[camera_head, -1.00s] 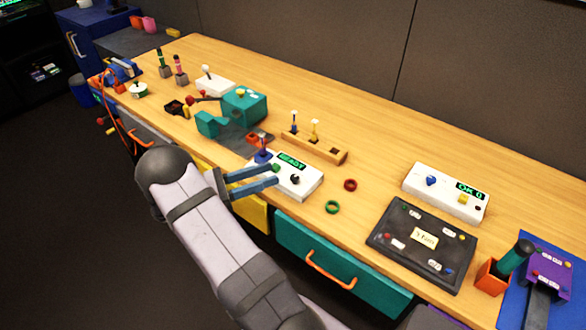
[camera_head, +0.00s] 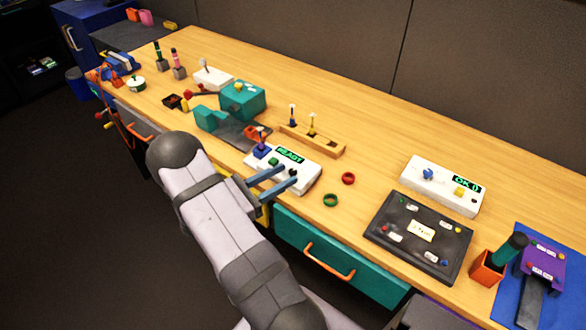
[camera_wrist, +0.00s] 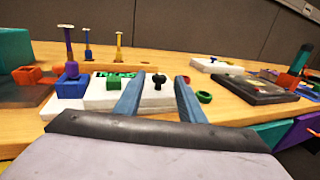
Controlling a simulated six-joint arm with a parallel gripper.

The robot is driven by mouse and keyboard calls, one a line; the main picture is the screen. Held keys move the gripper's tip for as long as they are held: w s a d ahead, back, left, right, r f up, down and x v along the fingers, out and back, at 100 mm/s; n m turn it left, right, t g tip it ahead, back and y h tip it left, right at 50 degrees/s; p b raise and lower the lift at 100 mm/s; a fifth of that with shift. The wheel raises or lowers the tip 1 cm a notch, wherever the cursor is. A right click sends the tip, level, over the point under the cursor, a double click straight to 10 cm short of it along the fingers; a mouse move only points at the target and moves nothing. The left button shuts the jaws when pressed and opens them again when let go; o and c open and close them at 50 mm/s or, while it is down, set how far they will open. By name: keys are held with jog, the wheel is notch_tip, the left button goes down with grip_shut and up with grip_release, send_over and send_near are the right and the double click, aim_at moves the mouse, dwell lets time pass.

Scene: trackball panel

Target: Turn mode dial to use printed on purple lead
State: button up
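A white box (camera_head: 309,181) with a green display reading READY stands near the table's front edge. It carries a green button (camera_head: 273,161) and a small black dial (camera_head: 292,172), which I take for the mode dial. In the wrist view the black dial (camera_wrist: 158,81) stands upright between and just beyond my finger tips. My gripper (camera_head: 289,176) is open, with its two blue fingers apart at the box's front. It also shows in the wrist view (camera_wrist: 158,84). I cannot make out a purple lead or any print on one.
A green ring (camera_head: 330,200) and red ring (camera_head: 348,178) lie to the right. Further right are a black board (camera_head: 400,251), another white box (camera_head: 415,186), and a purple device (camera_head: 543,262).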

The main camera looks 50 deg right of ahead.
aim_at(293, 170)
jog(key=shift+p+x, duration=0.4)
jog(key=shift+x, duration=1.75)
grip_shut()
